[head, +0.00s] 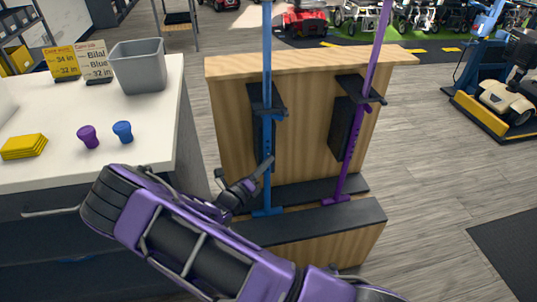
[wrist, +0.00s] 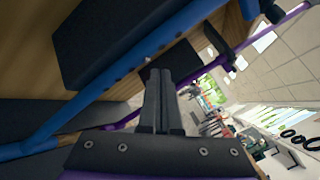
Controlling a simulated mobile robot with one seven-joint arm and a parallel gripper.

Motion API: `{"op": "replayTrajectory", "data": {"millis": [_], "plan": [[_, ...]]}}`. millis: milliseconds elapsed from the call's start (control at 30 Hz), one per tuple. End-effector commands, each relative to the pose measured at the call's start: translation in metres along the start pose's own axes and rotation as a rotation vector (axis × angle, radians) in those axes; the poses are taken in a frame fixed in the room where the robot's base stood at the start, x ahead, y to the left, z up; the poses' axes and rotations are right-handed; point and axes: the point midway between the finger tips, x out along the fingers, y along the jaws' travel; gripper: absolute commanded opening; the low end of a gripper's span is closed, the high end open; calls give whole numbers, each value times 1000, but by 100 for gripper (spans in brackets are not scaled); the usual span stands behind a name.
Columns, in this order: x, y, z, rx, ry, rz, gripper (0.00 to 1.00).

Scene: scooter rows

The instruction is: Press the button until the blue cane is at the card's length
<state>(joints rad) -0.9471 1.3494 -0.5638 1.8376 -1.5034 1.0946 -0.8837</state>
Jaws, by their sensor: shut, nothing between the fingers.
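The blue cane (head: 267,135) stands upright at the left of a wooden rack, and its top runs out of the head view. In the wrist view the blue cane (wrist: 120,75) runs diagonally, with small dark holes along its shaft. I cannot make out the button. A white card (head: 97,62) on the counter reads "Bilal", "Blue" and "32 in". My gripper (head: 266,164) is at the blue cane's lower shaft; I cannot tell whether it touches. In the wrist view my gripper's fingers (wrist: 160,75) are together and empty.
A purple cane (head: 355,120) stands at the rack's (head: 228,100) right side. The white counter (head: 150,145) holds a yellow card (head: 62,62), a grey bin (head: 138,66), yellow pads (head: 23,146), a purple piece (head: 88,137) and a blue piece (head: 122,131). Open floor lies right of the rack.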

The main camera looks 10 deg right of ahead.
Motion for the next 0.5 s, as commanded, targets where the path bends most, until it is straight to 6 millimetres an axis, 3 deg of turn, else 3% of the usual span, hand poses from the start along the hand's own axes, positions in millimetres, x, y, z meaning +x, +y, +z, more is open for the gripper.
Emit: {"op": "replayTrajectory", "data": {"millis": [500], "plan": [[-31,-24,-22,-3,1,1,0]]}}
